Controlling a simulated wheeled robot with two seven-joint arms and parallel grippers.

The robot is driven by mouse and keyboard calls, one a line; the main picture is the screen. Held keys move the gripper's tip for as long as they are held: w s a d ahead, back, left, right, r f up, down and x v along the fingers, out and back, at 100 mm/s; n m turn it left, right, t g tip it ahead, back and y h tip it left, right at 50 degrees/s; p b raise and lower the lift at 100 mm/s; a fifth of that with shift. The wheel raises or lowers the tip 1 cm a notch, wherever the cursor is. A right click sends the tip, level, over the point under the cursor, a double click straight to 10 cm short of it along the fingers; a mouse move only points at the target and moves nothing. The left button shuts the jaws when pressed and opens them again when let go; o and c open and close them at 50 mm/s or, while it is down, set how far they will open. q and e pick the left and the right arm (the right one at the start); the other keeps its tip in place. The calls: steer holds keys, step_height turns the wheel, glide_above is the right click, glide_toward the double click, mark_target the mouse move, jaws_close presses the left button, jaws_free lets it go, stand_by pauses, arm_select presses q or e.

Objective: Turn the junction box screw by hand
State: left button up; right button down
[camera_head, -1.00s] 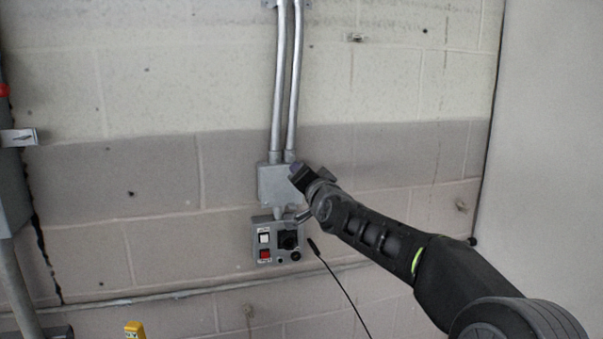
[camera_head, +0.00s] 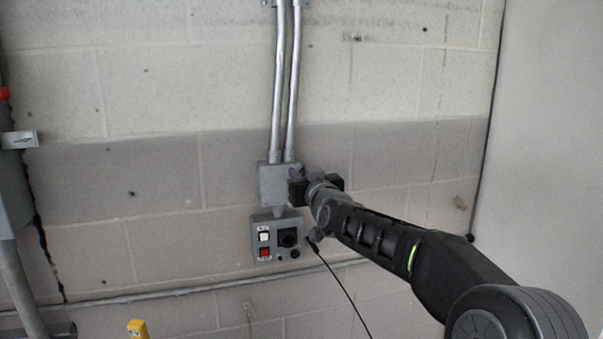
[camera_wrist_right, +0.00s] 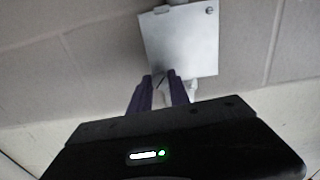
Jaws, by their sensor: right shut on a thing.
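The grey metal junction box (camera_head: 268,184) is fixed to the block wall below two conduits. Its flat cover (camera_wrist_right: 180,45) fills the upper middle of the right wrist view, with one screw (camera_wrist_right: 209,10) at a far corner. My right gripper (camera_head: 293,178) is at the box's right side in the head view. In the wrist view its purple fingertips (camera_wrist_right: 161,80) meet the cover's near edge, close together. They are shut on the junction box screw, which they mostly hide. My left gripper is not in view.
A control box (camera_head: 275,237) with a white button, a red button and a black knob hangs just below the junction box. Two metal conduits (camera_head: 284,90) rise above it.

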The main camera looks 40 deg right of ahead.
steer(key=shift+n, duration=0.3)
steer(key=c, duration=1.2)
jaws_free()
steer(key=b+v, duration=0.1)
steer(key=v, duration=0.6)
steer(key=shift+s+a, duration=0.15)
steer(key=shift+s, duration=0.2)
